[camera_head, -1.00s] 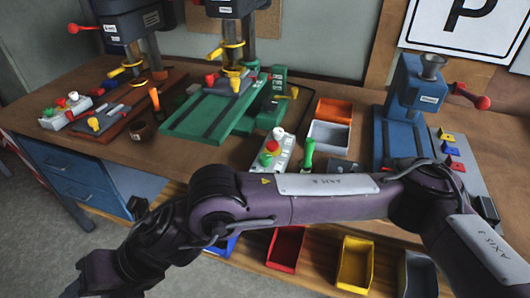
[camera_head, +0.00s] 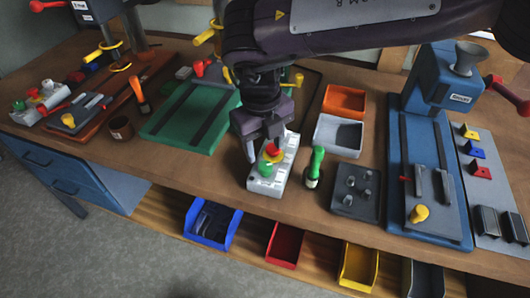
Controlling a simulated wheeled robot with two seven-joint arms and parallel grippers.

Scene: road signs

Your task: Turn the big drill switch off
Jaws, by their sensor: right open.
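A light grey switch box (camera_head: 259,185) stands on the workbench in front of the green drill's base (camera_head: 185,125). It has a red button (camera_head: 273,152) with yellow beneath it, and a green button (camera_head: 265,169) nearer the front. My right gripper (camera_head: 264,148) is open and points down at the back part of this box, close to the red button. I cannot tell whether it touches it. My right arm hides most of the green drill's upper part. My left gripper is not in view.
A green-handled tool (camera_head: 314,166) and a dark tray (camera_head: 354,205) stand right of the box. Orange (camera_head: 344,101) and grey (camera_head: 338,136) bins are behind. A second switch box (camera_head: 42,96) is far left; a blue drill (camera_head: 438,75) is at right.

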